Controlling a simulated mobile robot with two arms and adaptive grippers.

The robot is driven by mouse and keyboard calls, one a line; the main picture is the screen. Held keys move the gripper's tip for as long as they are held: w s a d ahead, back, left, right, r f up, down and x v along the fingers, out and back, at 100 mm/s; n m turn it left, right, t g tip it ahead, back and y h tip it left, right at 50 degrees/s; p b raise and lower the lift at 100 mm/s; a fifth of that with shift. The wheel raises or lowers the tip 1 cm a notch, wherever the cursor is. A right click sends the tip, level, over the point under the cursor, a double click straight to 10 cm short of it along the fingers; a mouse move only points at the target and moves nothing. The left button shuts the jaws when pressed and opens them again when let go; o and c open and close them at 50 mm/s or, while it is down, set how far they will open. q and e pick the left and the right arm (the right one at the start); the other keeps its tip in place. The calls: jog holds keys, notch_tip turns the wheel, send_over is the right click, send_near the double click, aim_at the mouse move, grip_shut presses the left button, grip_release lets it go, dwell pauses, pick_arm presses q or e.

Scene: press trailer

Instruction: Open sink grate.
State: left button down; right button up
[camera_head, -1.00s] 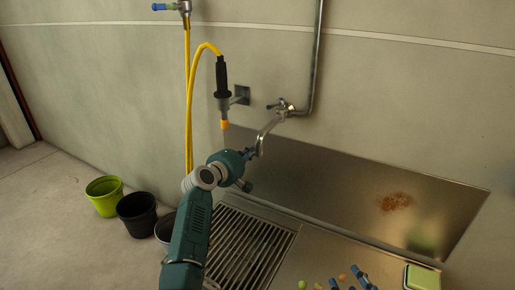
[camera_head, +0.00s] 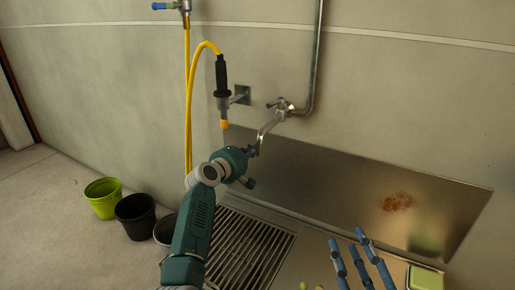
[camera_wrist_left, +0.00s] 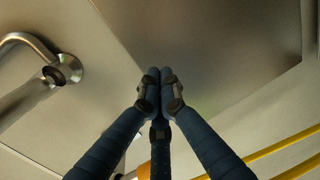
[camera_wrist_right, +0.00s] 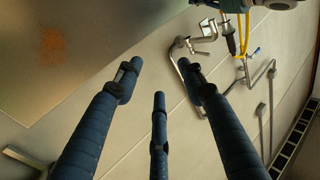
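The sink grate (camera_head: 252,240), a panel of parallel metal bars, lies flat in the counter at the lower middle of the head view. My left arm hides its left part. My left gripper (camera_head: 250,168) is above the grate's far side, near the tap. In the left wrist view its fingertips (camera_wrist_left: 159,82) are together with nothing between them. My right gripper (camera_head: 348,240) is over the counter to the right of the grate, apart from it. In the right wrist view its fingers (camera_wrist_right: 158,80) are spread and empty.
A tap (camera_head: 272,125) and a yellow hose (camera_head: 188,100) with a spray nozzle (camera_head: 222,85) are on the wall. A metal splash panel (camera_head: 340,175) stands behind the counter. A green-topped block (camera_head: 425,278) is at right. Buckets (camera_head: 136,217) stand on the floor at left.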

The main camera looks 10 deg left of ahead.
pick_arm(q)
jog(key=shift+r+b+x, duration=0.15)
jog(key=shift+b+x, duration=0.5)
jog(key=shift+b, duration=0.15)
jog(key=shift+r+b+x, duration=0.1)
jog(key=shift+b+x, duration=0.55)
jog(key=shift+b, duration=0.1)
pick_arm(e)
jog(key=s+r+t+y, duration=0.1)
jog(key=s+r+t, duration=0.2)
jog(key=r, duration=0.4)
jog(key=s+r+t+y, duration=0.2)
jog(key=r+t, duration=0.3)
jog(key=r, duration=0.3)
jog(key=shift+s+r, duration=0.15)
jog(key=shift+s, duration=0.7)
pick_arm(q)
jog(key=c, duration=1.7)
grip_release()
